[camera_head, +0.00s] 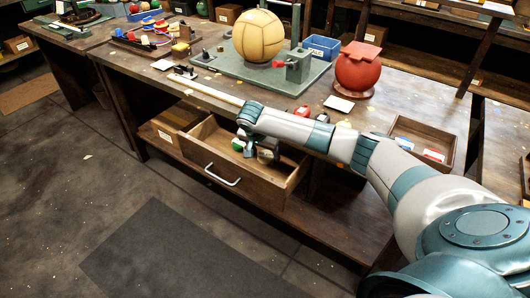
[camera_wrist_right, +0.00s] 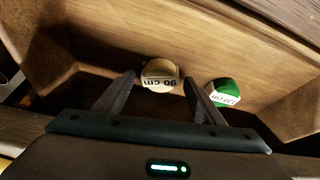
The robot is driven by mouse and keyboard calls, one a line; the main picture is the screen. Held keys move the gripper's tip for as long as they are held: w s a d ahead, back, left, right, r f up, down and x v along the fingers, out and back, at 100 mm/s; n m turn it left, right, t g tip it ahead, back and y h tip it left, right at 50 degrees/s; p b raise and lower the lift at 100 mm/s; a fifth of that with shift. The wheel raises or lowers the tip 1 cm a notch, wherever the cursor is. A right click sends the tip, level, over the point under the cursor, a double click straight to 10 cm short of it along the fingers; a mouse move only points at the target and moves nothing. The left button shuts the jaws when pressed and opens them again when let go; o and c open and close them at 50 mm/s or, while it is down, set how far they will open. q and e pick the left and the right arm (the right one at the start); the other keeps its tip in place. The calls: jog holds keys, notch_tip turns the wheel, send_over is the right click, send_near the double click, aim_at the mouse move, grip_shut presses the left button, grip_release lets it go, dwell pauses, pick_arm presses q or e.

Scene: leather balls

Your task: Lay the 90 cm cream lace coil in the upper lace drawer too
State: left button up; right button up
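The cream lace coil (camera_wrist_right: 160,72), labelled 90 cm and upside down in the right wrist view, is in the open wooden drawer (camera_head: 228,180). A green coil (camera_wrist_right: 223,92) with a white label lies to its right there; it also shows in the head view (camera_head: 238,144). My right gripper (camera_wrist_right: 160,82) reaches down into the drawer. Its fingers are apart on either side of the cream coil, with gaps showing between the coil and both fingertips. My left gripper is not in view.
The workbench above holds a green fixture plate (camera_head: 225,72) with a cream ball (camera_head: 259,36), a red ball-like pot (camera_head: 360,68) and a blue bin (camera_head: 321,47). A wooden tray (camera_head: 438,139) with cards lies right. A cardboard box (camera_head: 177,118) stands on the shelf left of the drawer.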

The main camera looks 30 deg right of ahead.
jog(key=v, duration=1.2)
jog(key=shift+r+b, duration=0.2)
jog(key=shift+b, duration=0.15)
jog(key=shift+d, duration=0.1)
dwell(1.1)
